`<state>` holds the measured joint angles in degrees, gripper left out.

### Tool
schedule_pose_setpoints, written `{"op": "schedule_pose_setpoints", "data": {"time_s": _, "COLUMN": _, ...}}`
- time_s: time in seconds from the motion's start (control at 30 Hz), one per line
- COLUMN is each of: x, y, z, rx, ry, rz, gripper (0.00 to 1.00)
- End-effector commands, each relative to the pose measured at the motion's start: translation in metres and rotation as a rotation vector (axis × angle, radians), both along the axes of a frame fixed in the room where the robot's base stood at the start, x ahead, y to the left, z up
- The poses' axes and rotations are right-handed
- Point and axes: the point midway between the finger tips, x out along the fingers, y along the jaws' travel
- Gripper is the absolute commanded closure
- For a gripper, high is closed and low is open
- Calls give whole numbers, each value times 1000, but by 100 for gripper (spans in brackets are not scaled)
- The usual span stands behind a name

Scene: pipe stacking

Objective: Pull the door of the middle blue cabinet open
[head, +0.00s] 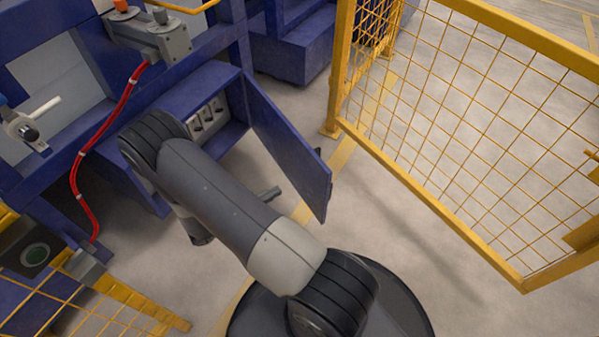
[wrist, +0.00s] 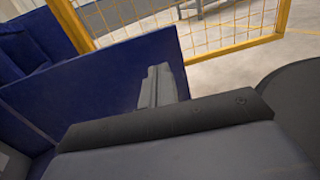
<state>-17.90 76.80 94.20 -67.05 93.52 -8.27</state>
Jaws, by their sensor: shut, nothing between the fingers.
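The blue cabinet (head: 222,80) stands low at the left-centre, with its door (head: 290,150) swung wide open on the right-hand side. White socket-like fittings (head: 207,118) show inside. The door also fills much of the wrist view (wrist: 110,85) as a blue panel.
A yellow mesh fence (head: 440,130) stands to the right of the door, with grey floor between. A red cable (head: 108,130) hangs at the left from a grey box (head: 165,38).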

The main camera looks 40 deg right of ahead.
Motion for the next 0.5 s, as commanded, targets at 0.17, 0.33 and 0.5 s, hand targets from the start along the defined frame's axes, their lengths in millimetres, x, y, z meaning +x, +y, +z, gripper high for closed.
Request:
{"op": "schedule_pose_setpoints", "data": {"time_s": 0.17, "x": -4, "y": -30, "z": -2, "rx": -1, "ry": 1, "rz": -7, "gripper": 100}}
{"op": "schedule_pose_setpoints", "data": {"time_s": 0.33, "x": -7, "y": -62, "z": -2, "rx": 0, "ry": 0, "rz": -6, "gripper": 100}}
{"op": "schedule_pose_setpoints", "data": {"time_s": 0.5, "x": -10, "y": -92, "z": -2, "rx": 0, "ry": 0, "rz": -7, "gripper": 100}}
